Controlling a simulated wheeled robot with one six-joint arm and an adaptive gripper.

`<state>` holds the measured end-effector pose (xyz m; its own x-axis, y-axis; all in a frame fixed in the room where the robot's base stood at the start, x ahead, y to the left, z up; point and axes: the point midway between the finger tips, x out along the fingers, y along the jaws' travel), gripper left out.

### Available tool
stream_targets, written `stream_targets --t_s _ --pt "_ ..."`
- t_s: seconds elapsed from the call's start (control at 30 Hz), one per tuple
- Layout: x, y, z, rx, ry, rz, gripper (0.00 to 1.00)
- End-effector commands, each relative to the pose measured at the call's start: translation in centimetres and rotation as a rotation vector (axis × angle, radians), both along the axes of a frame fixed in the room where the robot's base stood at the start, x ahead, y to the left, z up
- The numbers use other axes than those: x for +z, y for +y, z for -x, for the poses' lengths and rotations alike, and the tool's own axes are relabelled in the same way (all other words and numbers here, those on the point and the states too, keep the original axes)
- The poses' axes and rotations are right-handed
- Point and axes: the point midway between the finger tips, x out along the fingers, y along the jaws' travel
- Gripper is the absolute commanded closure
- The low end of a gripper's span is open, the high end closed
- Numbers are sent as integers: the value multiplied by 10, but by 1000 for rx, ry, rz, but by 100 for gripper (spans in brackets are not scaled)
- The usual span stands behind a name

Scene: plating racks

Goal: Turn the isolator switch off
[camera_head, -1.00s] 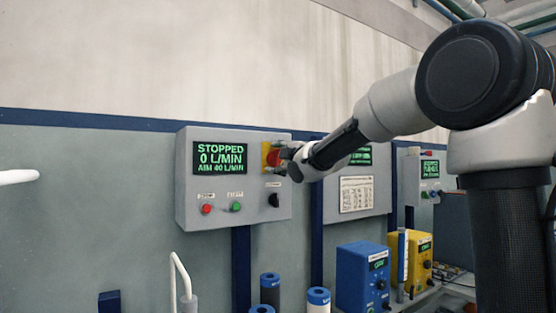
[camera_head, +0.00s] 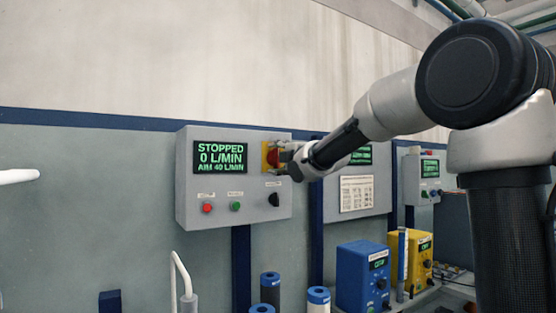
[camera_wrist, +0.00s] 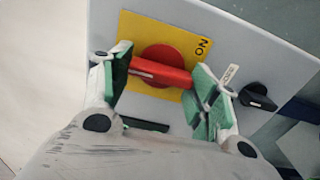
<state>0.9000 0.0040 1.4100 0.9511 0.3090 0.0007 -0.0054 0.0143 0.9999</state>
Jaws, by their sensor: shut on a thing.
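The isolator switch is a red rotary handle (camera_wrist: 160,70) on a yellow plate (camera_wrist: 127,28), with "ON" printed near one corner. In the head view the red handle (camera_head: 272,157) is partly hidden by my gripper at the upper right of a grey control box (camera_head: 215,218). My gripper (camera_wrist: 160,82) has its green-padded fingers at the two ends of the handle and is shut on it. It also shows in the head view (camera_head: 282,159), side-on against the box. The handle's exact position relative to the "ON" mark is hard to tell.
The box's display (camera_head: 220,158) reads "STOPPED 0 L/MIN AIM 40 L/MIN". A red button (camera_head: 207,208), a green button (camera_head: 235,206) and a black knob (camera_head: 274,199) sit below. A second grey box (camera_head: 375,190) is to the right. Blue (camera_head: 355,275) and yellow units stand lower right.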

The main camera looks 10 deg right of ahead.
Motion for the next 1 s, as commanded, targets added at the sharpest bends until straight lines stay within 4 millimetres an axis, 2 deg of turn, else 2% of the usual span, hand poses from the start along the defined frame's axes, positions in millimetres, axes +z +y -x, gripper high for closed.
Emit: stream_targets --t_s 0.03,0.07,0.17,0.2,0.5,0.63,1.0 --pt "-2 0 0 0 3 3 63" --pt "-2 0 0 0 3 2 38" --pt "-2 0 0 0 3 2 19" --pt "-2 0 0 0 3 2 18" --pt "-1 0 1 0 1 0 18" --pt "0 -3 10 -1 1 -1 18" --pt "0 -28 85 -1 0 1 18"
